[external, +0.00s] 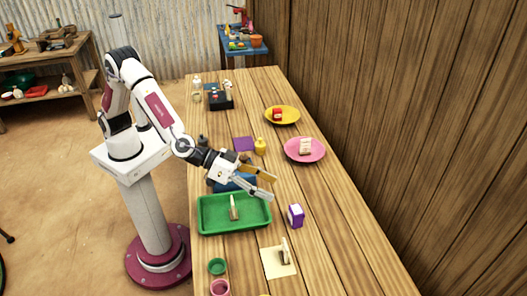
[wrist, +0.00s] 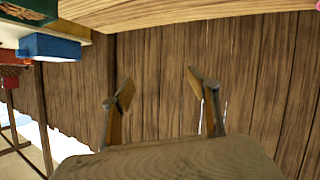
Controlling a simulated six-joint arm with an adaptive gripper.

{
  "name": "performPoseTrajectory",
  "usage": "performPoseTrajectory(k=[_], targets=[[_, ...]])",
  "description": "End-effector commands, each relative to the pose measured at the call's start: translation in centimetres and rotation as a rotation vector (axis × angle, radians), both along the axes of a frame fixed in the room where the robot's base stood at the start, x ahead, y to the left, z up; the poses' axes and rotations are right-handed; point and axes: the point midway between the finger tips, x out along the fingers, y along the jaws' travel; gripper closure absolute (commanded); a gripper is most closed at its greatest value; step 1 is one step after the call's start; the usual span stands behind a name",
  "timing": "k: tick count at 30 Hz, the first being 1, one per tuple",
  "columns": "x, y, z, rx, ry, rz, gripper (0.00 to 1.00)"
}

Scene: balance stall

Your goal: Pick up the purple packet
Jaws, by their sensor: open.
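The purple packet (external: 296,215), purple with a white face, stands on the wooden table just right of the green tray. My gripper (external: 272,187) is in the air above and to the left of the packet, apart from it. Its two fingers are spread with nothing between them. In the wrist view my gripper (wrist: 160,100) is also open and empty, and the purple packet is not in that view.
The green tray (external: 205,229) holds a small pale item. A pink plate (external: 319,156) and yellow plate (external: 296,119) stand farther back. A cream mat (external: 270,268) with a pale item lies in front. Bare table lies right of the packet.

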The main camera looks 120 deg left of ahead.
Motion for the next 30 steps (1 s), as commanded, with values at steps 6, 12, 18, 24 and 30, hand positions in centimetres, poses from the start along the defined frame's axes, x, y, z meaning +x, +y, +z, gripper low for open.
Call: performPoseTrajectory(k=[6, 12, 18, 24, 30], targets=[[1.1, 1.9, -4.8, 0.048, 0.023, 0.121, 0.4], [1.1, 3.6, -9.3, 0.1, 0.054, 0.234, 0.4], [0.2, 5.2, -13.5, 0.155, 0.094, 0.337, 0.4], [-0.6, 6.0, -15.7, 0.188, 0.12, 0.397, 0.4], [-0.8, 6.1, -16.1, 0.194, 0.125, 0.409, 0.4]])
